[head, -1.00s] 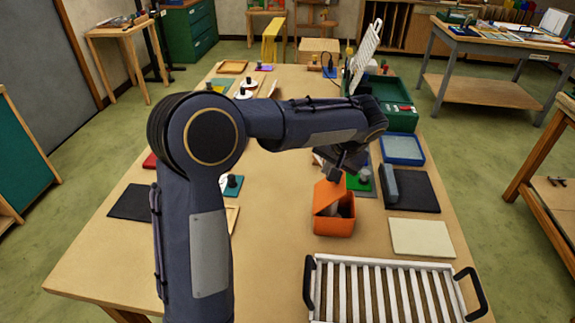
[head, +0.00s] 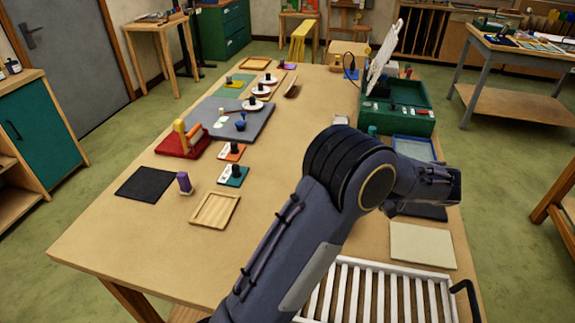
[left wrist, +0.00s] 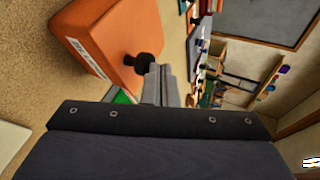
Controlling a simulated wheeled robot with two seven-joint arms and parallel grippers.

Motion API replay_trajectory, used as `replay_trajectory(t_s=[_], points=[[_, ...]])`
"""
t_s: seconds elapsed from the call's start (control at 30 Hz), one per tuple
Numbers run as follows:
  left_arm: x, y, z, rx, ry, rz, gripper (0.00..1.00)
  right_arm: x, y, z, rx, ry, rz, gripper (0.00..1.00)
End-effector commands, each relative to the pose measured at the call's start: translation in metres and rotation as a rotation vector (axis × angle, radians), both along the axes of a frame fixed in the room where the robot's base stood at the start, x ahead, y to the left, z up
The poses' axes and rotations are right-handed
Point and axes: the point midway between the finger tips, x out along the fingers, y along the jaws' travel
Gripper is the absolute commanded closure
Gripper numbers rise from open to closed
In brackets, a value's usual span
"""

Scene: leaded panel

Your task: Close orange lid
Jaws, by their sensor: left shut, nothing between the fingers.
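The orange box (left wrist: 88,42) with a printed label on its side fills the upper left of the left wrist view. Its orange lid (left wrist: 125,28) carries a black knob (left wrist: 146,66). The lid appears to lie over the box, but part of it runs out of the frame, so I cannot tell whether it is fully seated. My left gripper (left wrist: 161,72) is shut and empty, with its fingertips right beside the knob; I cannot tell if they touch it. My right gripper is not in view.
A white slatted rack (head: 372,290) with black handles stands at the table's front right, beside a cream board (head: 422,246). A green case (head: 398,112) and a blue tray (head: 413,148) are behind my arm. A wooden tray (head: 214,209) lies left of it. The table's front left is bare.

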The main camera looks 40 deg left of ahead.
Motion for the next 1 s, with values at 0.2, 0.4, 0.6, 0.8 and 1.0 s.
replay_trajectory(t_s=[0.2, 0.4, 0.6, 0.8, 1.0], points=[[0.002, -0.003, -0.007, -0.002, -0.001, 0.001, 1.00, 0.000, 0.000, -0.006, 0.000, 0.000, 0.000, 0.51], [0.002, -0.005, -0.008, -0.003, 0.000, -0.001, 1.00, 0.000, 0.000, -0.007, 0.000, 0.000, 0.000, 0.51], [0.002, -0.005, -0.009, -0.005, 0.000, -0.001, 1.00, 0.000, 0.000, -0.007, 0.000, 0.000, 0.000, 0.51], [0.002, -0.005, -0.006, -0.006, 0.000, -0.002, 1.00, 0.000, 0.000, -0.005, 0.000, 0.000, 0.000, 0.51], [0.002, 0.004, 0.024, -0.004, -0.003, 0.002, 1.00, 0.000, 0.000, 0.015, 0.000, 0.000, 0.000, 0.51]])
